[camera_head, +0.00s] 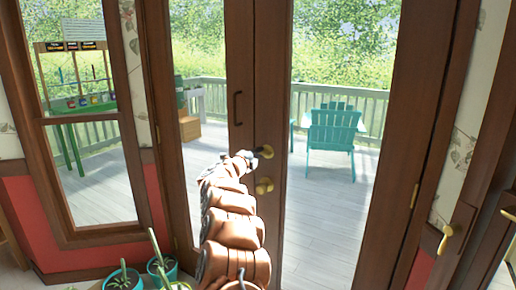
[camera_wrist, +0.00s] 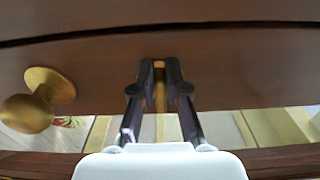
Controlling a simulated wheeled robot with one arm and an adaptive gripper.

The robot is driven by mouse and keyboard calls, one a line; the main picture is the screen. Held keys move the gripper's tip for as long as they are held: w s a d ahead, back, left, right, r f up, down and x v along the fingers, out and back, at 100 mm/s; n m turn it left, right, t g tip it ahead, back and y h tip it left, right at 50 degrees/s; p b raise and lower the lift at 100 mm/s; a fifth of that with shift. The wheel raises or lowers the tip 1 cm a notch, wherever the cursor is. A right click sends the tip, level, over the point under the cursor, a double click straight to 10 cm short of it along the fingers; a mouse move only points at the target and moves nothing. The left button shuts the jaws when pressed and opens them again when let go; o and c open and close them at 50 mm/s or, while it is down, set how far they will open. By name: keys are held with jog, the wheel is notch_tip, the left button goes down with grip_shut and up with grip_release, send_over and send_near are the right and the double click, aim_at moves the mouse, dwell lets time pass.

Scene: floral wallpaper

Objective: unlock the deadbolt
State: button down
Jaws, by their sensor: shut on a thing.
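The brass deadbolt (camera_head: 266,151) is on the brown wooden door (camera_head: 270,235), above a round brass knob (camera_head: 264,186). My gripper (camera_head: 252,156) reaches the door at the deadbolt's height. In the wrist view, my gripper's dark fingers (camera_wrist: 160,80) are shut on the deadbolt's narrow brass turn piece (camera_wrist: 160,97), which shows between them. The knob (camera_wrist: 38,100) is to the left in that view, apart from the fingers. The fingers hide much of the deadbolt, so I cannot tell its bolt's position.
A dark pull handle (camera_head: 237,108) is on the neighbouring panel to the left. Potted plants (camera_head: 160,266) stand at lower left. Another brass handle (camera_head: 445,238) is at right. Beyond the glass are a deck and a teal chair (camera_head: 333,130).

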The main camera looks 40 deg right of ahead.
jog(key=shift+f+n+p, duration=0.1)
jog(key=shift+n+p, duration=0.25)
jog(key=shift+n, duration=0.05)
jog(key=shift+f, duration=0.15)
jog(key=c, duration=1.2)
grip_release()
jog(key=shift+v, duration=6)
